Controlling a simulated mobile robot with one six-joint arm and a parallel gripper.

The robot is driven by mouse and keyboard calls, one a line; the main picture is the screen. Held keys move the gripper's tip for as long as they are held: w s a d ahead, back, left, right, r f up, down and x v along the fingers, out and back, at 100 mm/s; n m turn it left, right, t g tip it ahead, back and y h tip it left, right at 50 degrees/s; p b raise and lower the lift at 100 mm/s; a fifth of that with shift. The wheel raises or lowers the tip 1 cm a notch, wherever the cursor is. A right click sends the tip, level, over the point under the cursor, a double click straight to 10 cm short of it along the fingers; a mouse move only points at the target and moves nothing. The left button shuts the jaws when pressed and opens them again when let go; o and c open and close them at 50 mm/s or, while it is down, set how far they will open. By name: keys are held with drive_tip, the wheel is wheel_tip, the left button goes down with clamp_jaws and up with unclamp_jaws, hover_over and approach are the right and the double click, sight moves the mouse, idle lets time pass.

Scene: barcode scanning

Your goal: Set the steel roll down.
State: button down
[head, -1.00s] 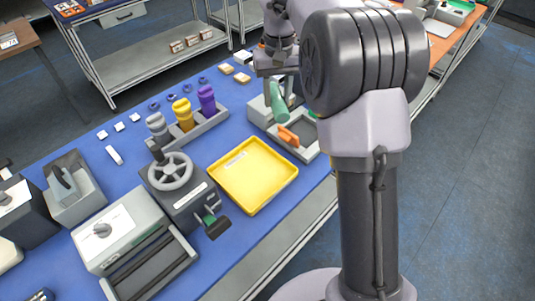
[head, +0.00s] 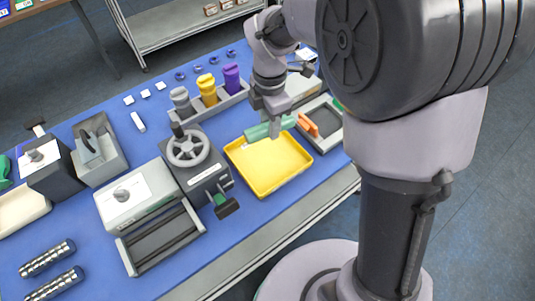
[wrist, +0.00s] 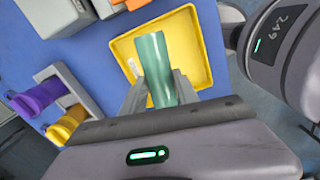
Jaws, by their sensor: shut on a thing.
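My gripper (head: 272,112) is shut on a smooth green roll (head: 262,131). The green roll lies roughly level in the jaws, over the back edge of the yellow tray (head: 270,172). In the wrist view the roll (wrist: 155,65) sits between both fingers with the yellow tray (wrist: 195,50) beneath it. Two shiny steel rolls (head: 47,257) lie on the blue table at the front left, far from my gripper.
A grey device with a handwheel (head: 188,146) stands left of the tray. A rack with grey, yellow and purple (head: 231,77) pieces stands behind. A grey frame with an orange part (head: 307,124) is at the tray's right. Blue table shows at the far left.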

sight(268, 158)
drive_tip(key=shift+s+a+f+n, duration=0.3)
drive_tip(key=shift+s+f+n, duration=0.35)
drive_tip(key=shift+n, duration=0.35)
wheel_tip(268, 158, down, 9)
drive_tip(key=b, duration=0.4)
drive_tip(key=shift+f+b, duration=0.2)
drive_tip(key=shift+b, duration=0.1)
drive_tip(key=shift+r, duration=0.15)
drive_tip(key=c, duration=0.9)
unclamp_jaws()
